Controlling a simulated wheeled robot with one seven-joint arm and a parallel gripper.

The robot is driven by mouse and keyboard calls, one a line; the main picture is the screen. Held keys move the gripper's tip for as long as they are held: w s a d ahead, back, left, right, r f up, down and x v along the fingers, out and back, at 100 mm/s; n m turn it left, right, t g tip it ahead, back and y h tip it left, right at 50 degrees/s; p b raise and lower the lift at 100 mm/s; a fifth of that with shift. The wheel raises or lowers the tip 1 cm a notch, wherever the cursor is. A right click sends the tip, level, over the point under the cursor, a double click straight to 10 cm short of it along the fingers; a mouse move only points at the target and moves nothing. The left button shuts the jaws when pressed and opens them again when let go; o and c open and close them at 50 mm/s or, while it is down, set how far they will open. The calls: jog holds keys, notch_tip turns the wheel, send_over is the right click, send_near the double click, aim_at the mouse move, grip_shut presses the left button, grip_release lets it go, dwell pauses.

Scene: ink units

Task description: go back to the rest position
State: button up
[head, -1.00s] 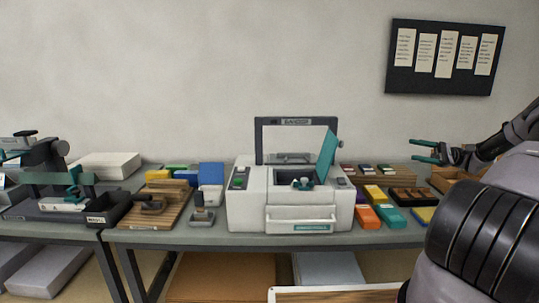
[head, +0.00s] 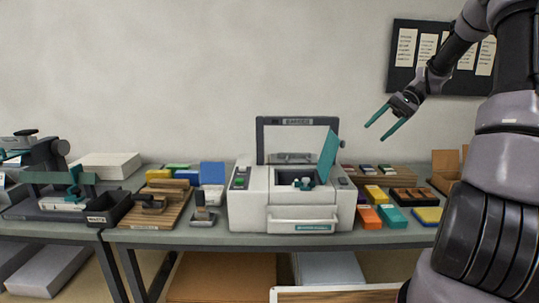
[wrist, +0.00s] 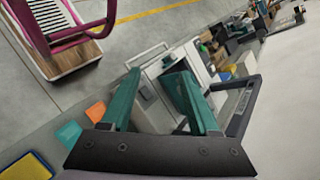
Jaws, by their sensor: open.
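My gripper (head: 377,127) is open and empty in the head view. It is raised high in the air at the right, above the table, with its two teal fingers pointing down and to the left. In the wrist view the two teal fingers (wrist: 160,105) stand wide apart with nothing held between them. The white machine (head: 290,205) stands on the table below and left of my gripper. Its frame lid (head: 259,142) is up and a teal flap (head: 328,155) stands open. The machine also shows beyond the fingers in the wrist view (wrist: 152,112).
The table (head: 250,239) carries coloured blocks (head: 396,217) and a cardboard box (head: 446,165) at the right, and wooden boards (head: 157,207) left of the machine. A dark notice board (head: 402,80) hangs behind my arm. The air around my gripper looks free.

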jog(key=s+a+r+t+h, duration=0.2)
jog(key=s+r+t, duration=0.1)
jog(key=s, duration=0.4)
jog(key=s+a+r+n+t+h, duration=0.1)
jog(key=s+a+r+t+h, duration=0.2)
jog(key=s, duration=0.5)
jog(key=s+a+r+n+t+h, duration=0.1)
jog(key=s+a+r+t+h, duration=0.2)
jog(key=s, duration=0.4)
notch_tip(320, 180, up, 2)
jog(key=shift+s+r+t, duration=0.15)
jog(key=shift+s+t, duration=0.1)
jog(key=shift+t, duration=0.55)
jog(key=shift+c, duration=0.9)
